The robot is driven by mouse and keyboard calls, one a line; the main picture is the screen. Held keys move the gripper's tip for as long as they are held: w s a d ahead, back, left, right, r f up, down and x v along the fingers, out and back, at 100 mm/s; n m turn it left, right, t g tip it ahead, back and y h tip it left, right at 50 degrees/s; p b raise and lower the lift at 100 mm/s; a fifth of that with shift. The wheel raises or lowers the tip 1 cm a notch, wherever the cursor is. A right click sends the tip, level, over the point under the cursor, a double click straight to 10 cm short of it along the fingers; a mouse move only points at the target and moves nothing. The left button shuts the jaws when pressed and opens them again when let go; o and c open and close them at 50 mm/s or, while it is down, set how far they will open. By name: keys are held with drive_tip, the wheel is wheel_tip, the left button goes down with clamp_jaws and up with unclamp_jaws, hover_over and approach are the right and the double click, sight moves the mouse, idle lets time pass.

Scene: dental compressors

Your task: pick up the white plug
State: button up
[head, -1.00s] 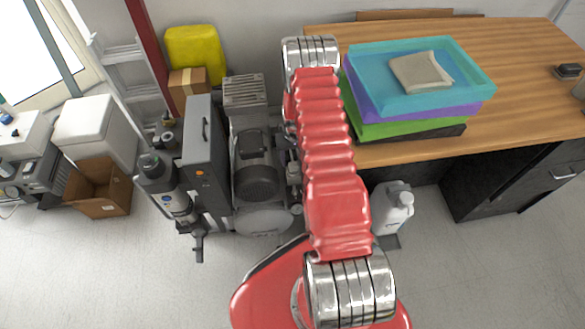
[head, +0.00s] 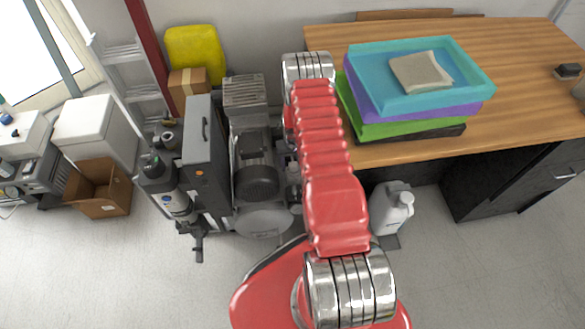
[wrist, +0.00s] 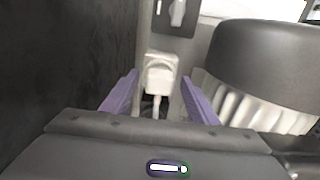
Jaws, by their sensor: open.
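The white plug (wrist: 159,73) shows in the wrist view, just beyond and between the two purple fingers of my gripper (wrist: 159,92). My gripper is open, with one finger to each side of the plug's lower part and a gap on both sides. Below the plug, a dark cord or gap shows between the fingers. In the head view my red arm hides the gripper and the plug.
In the wrist view a dark panel fills the left, a dark rounded housing (wrist: 265,60) stands close at right, and a grey plate with a white switch (wrist: 177,12) is above. In the head view the compressor (head: 255,165) and a wooden desk (head: 520,60) flank my arm.

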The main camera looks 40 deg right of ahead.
sight(293, 164)
drive_tip(key=shift+c, duration=0.2)
drive_tip(key=c, duration=1.1)
drive_tip(key=shift+r, duration=0.15)
wheel_tip(293, 164, up, 10)
drive_tip(key=shift+f, duration=0.1)
drive_tip(key=shift+f, duration=0.1)
idle(0.5)
